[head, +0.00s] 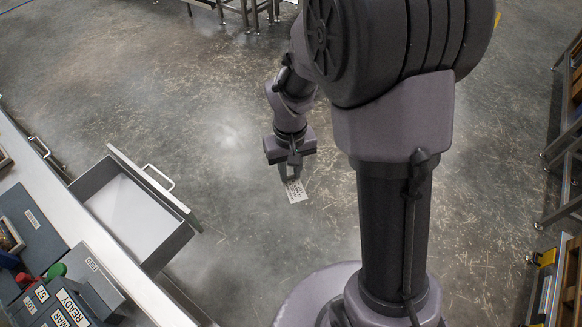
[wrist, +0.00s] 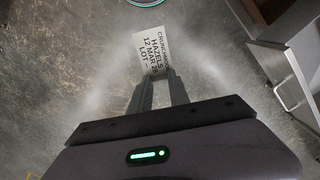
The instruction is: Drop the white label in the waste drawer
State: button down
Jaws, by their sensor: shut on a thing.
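The white label (head: 296,191) is a small printed card, held at the tips of my gripper (head: 290,173) above the bare floor. The waste drawer (head: 178,202) is pulled open from the counter at the left and looks empty, with a pale bottom. The label is to the right of the drawer, apart from it. In the wrist view the drawer's front and handle (wrist: 285,92) show at the right.
A closed drawer handle (head: 40,147) is farther back. Shelving (head: 566,150) stands at the right edge. The floor between is clear.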

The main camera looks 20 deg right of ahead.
aim_at(148, 222)
jog(key=i+u, duration=0.3)
jog(key=u, duration=0.15)
jog(key=i+u, duration=0.3)
jog(key=u, duration=0.15)
jog(key=i+l+u, duration=0.1)
jog(key=i+u, duration=0.15)
jog(key=u, duration=0.2)
jog(key=i+l+u, duration=0.2)
jog(key=u, duration=0.25)
jog(key=i+l+u, duration=0.25)
jog(key=u, duration=0.2)
jog(key=i+l+u, duration=0.15)
jog(key=l+u, duration=0.75)
jog(key=i+l+u, duration=0.1)
jog(key=l+u, duration=0.35)
jog(key=j, duration=0.1)
